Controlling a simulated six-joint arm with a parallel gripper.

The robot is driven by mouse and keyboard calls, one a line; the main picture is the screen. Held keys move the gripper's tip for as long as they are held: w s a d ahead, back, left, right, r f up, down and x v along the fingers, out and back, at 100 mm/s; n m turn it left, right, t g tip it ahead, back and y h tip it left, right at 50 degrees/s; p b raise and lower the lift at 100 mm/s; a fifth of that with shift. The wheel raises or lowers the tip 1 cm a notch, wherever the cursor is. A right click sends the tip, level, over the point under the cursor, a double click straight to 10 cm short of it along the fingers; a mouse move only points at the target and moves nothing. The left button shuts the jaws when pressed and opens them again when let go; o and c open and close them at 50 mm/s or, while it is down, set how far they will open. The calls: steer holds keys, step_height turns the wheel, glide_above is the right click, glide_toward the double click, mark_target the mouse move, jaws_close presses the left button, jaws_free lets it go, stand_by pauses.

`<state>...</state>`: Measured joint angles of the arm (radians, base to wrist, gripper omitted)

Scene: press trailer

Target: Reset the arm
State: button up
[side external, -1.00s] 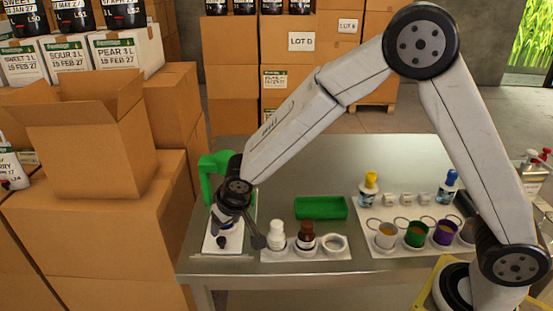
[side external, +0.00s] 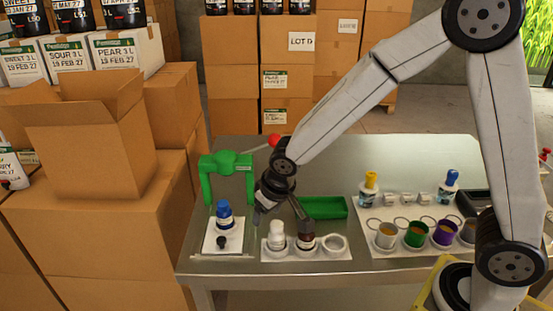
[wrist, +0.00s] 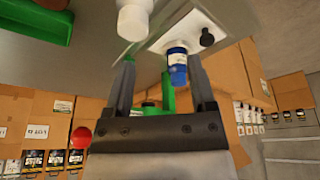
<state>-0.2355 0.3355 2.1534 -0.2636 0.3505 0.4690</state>
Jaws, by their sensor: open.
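My gripper (side external: 279,213) is open and empty, to the right of the green press and above the white holder. In the wrist view its two fingers (wrist: 160,62) stand apart. The green press (side external: 205,178) stands at the table's left end, with its lever pointing right to a red ball knob (side external: 275,140), also in the wrist view (wrist: 81,138). A blue-capped bottle (side external: 224,214) stands upright on the press's white base (side external: 213,244), also in the wrist view (wrist: 177,67), where it appears beyond the fingertips.
A green tray (side external: 336,206) lies behind. Several cups and dropper bottles stand right. Cardboard boxes (side external: 90,225) flank the table's left.

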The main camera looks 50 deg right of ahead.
steer(key=s+d+g, duration=0.1)
steer(key=s+d, duration=0.7)
steer(key=s, duration=0.4)
steer(key=shift+s+r, duration=0.3)
steer(key=shift+s, duration=0.1)
